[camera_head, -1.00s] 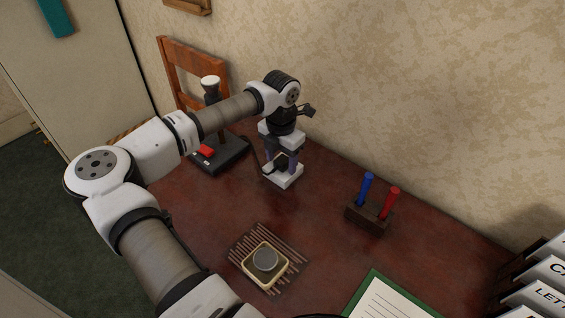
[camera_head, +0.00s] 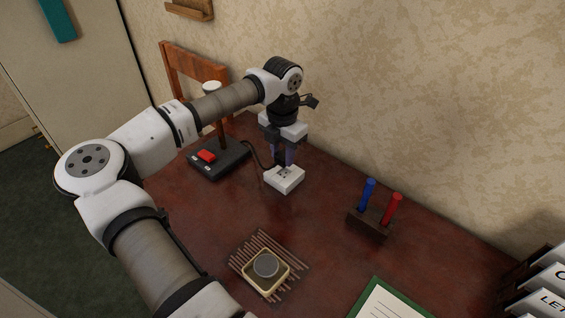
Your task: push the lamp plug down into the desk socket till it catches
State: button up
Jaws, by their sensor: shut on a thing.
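The desk socket is a white box (camera_head: 285,182) on the dark red desk, and small dark holes show on its top face. My gripper (camera_head: 283,161) points down at the back edge of the socket as seen here. Its bluish fingers are shut on the dark lamp plug (camera_head: 281,159), which is small and mostly hidden between them. A dark cord (camera_head: 259,156) runs from the lamp base (camera_head: 219,161) to the plug. The plug appears out of the socket holes; I cannot tell its exact height or gap.
The lamp base has a red button (camera_head: 206,155). A holder (camera_head: 371,222) with a blue and a red pen stands right. The wall is close behind.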

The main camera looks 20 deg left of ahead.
notch_tip(320, 180, up, 16)
jog(key=b, duration=0.1)
jog(key=shift+f, duration=0.1)
dwell(0.4)
jog(key=p, duration=1.1)
send_over(283, 155)
jog(key=f, duration=1.1)
jog(key=shift+w+a+f, duration=0.1)
jog(key=shift+a+f, duration=0.1)
jog(key=shift+a, duration=0.15)
jog(key=shift+d+f+p, duration=0.35)
jog(key=shift+f+p, duration=0.2)
jog(key=shift+f, duration=0.15)
jog(key=shift+f, duration=0.2)
jog(key=shift+f+b, duration=1.3)
jog(key=shift+f, duration=1.45)
